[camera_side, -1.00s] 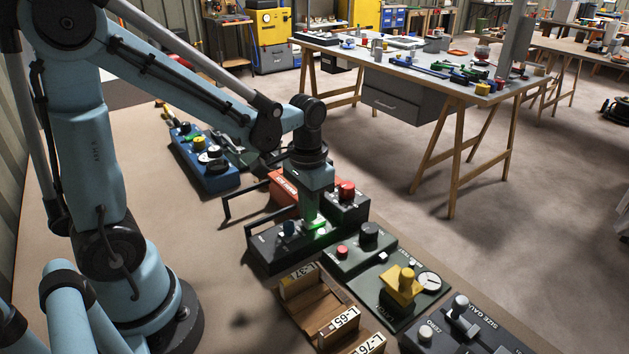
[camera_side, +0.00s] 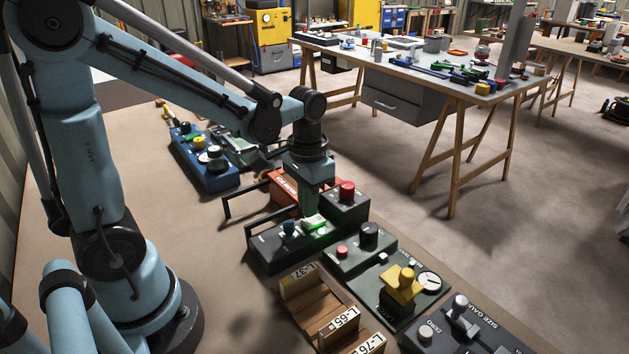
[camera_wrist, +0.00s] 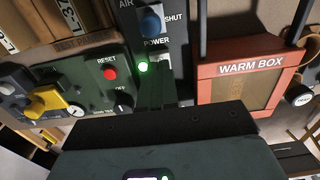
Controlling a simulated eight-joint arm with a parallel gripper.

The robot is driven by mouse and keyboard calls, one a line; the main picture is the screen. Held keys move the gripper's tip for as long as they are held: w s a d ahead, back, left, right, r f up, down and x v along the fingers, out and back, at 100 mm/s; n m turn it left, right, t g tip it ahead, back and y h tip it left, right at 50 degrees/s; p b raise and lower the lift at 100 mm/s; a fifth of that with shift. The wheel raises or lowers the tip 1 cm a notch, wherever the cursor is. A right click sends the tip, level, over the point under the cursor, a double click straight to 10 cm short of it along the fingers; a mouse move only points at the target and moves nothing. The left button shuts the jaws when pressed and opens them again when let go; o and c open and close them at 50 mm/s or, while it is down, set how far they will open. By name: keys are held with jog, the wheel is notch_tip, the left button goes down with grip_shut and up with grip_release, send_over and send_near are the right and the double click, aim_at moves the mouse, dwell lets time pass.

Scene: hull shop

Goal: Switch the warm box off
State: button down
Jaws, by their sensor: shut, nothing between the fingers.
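The orange-red warm box (camera_wrist: 252,75), with its name on the front, is at the right of the wrist view; in the side view it (camera_side: 282,188) is partly hidden behind my gripper. Left of it in the wrist view is a dark panel (camera_wrist: 178,22) marked AIR, SHUT and POWER, with a blue knob (camera_wrist: 151,20), a lit green lamp (camera_wrist: 143,66) and a pale switch (camera_wrist: 160,58), partly hidden, under POWER. My gripper (camera_side: 314,212) is shut and empty, pointing down just above or at the pale switch; I cannot tell whether it touches.
A green box (camera_wrist: 85,80) with a red RESET button (camera_wrist: 110,73) and black knob stands beside the panel. A dark box with a red knob (camera_side: 346,190) is close behind my gripper. A wooden rack (camera_side: 318,310) and yellow-handled device (camera_side: 402,285) are nearby.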

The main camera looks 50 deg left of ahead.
jog(key=shift+r, duration=2.5)
jog(key=s+d+t, duration=0.1)
jog(key=t, duration=0.1)
jog(key=s+r+t, duration=0.1)
jog(key=t, duration=0.1)
jog(key=s+d+t, duration=0.1)
jog(key=t, duration=0.2)
jog(key=shift+s+d+r, duration=0.15)
jog(key=shift+d+r, duration=0.15)
jog(key=shift+r, duration=0.05)
jog(key=shift+r, duration=0.1)
notch_tip(320, 180, up, 4)
jog(key=g, duration=0.6)
send_over(308, 222)
jog(key=w, duration=0.1)
jog(key=shift+w+a+r+g, duration=0.1)
jog(key=shift+w+r+g, duration=0.2)
jog(key=shift+w+g, duration=0.25)
jog(key=shift+w+r+g, duration=0.3)
jog(key=shift+g, duration=0.45)
